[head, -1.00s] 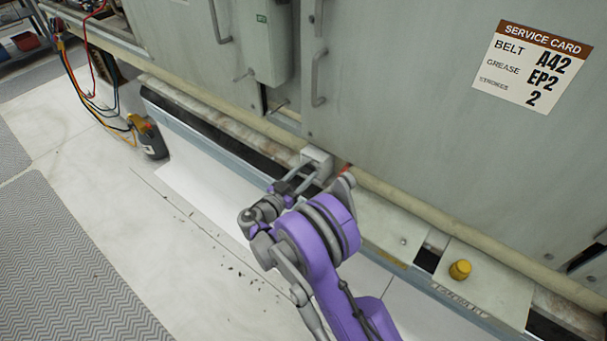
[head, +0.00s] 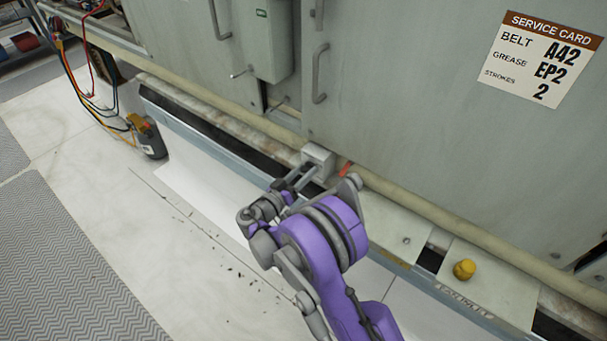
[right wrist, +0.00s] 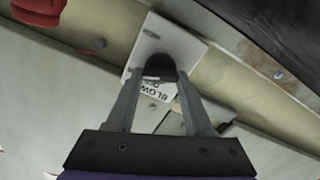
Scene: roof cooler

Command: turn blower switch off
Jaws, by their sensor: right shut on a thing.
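The blower switch is a small pale grey box (head: 318,160) at the foot of the cabinet in the head view. In the right wrist view its light plate (right wrist: 178,45) carries a dark knob (right wrist: 160,66), with a partly hidden label reading "BLOW" (right wrist: 158,92) beside it. My right gripper (head: 301,176) reaches the box from the front. In the wrist view its two fingers (right wrist: 161,75) are closed on the dark knob. The knob's exact angle is hard to read. My left gripper is not in view.
A red part (right wrist: 38,10) sits near the switch in the wrist view. A yellow knob (head: 464,269) is on the ledge to the right. A clamp meter with cables (head: 150,140) stands at the left. A service card (head: 541,58) is on the cabinet door. The floor in front is clear.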

